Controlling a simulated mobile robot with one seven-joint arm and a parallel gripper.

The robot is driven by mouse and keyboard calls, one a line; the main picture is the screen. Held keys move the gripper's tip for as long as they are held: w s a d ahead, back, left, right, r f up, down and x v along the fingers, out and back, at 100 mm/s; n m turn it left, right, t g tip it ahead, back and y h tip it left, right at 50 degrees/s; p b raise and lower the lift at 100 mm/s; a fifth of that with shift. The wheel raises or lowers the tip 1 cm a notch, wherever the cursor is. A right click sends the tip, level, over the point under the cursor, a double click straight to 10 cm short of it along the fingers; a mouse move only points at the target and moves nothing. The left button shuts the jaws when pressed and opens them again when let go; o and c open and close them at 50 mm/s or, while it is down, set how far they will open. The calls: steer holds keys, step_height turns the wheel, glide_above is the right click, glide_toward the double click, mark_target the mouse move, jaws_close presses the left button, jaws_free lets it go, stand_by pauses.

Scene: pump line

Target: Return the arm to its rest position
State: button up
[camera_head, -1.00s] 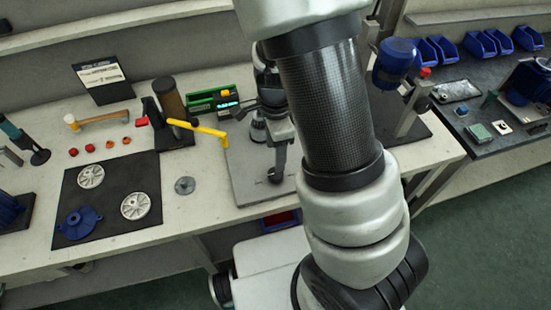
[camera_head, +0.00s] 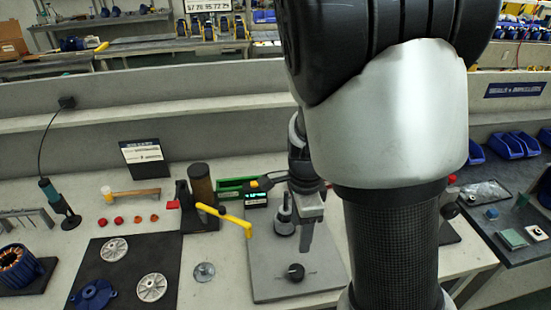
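My arm (camera_head: 392,235) rises large on the right of the head view, from the bottom edge to the top edge. The arm hides part of the bench and the right side of the grey press plate (camera_head: 275,275).
On the bench stand a press (camera_head: 308,200), a yellow lever (camera_head: 224,214), a hammer (camera_head: 135,193) and a sign (camera_head: 143,153). A black mat (camera_head: 125,270) holds two pale wheels and a blue part. Blue bins (camera_head: 507,146) stand at right.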

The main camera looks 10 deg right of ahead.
steer(key=s+r+n+t, duration=0.2)
steer(key=s+r+n, duration=0.3)
steer(key=r+n, duration=0.4)
steer(key=s+r+n+t, duration=0.3)
steer(key=s+r+n, duration=0.3)
steer(key=r+n, duration=0.3)
steer(key=shift+s+r+t, duration=0.25)
steer(key=shift+r+t, duration=0.05)
steer(key=shift+r, duration=1.25)
steer(key=shift+a, duration=0.1)
